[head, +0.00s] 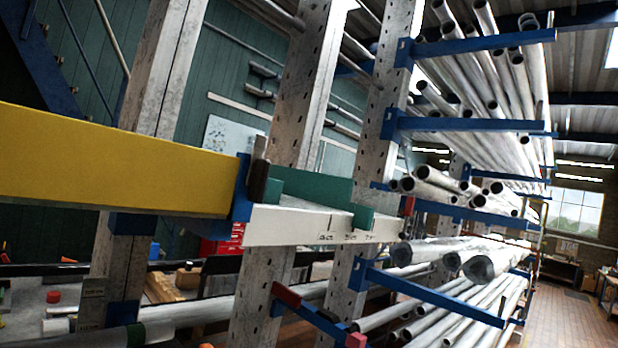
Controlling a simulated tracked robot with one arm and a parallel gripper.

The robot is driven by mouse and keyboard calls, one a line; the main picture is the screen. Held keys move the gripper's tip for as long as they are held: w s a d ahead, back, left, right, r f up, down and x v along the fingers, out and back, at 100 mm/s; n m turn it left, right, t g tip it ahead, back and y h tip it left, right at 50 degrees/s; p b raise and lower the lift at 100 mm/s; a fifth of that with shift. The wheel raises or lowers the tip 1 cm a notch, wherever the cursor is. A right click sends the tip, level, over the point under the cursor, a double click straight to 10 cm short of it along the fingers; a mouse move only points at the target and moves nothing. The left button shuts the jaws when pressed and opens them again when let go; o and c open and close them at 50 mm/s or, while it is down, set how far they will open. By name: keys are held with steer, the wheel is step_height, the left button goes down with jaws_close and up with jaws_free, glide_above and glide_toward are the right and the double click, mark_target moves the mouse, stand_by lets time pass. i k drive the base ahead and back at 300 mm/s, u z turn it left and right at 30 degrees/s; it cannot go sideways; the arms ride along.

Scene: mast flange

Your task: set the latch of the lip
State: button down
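A pale, white-faced lip (300,226) runs across the middle of the head view, with small dark marks and lettering near its right end. A dark brown upright piece (259,172) stands at the lip's left end, beside a blue bracket (241,188). I cannot tell for sure which of these is the latch, or how it is set. I cannot make out my gripper in this view.
A thick yellow beam (110,160) comes in from the left and meets the blue bracket. Perforated uprights (300,85) stand behind the lip. Blue rack arms (470,125) hold several metal pipes (478,266) at right. A cluttered bench (30,318) lies lower left. Brick-coloured floor (575,315) is open at far right.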

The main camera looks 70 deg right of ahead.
mark_target(257, 176)
steer(key=z, duration=0.9)
steer(key=k, duration=0.4)
steer(key=z, duration=0.35)
steer(key=i, duration=0.5)
steer(key=u, duration=0.1)
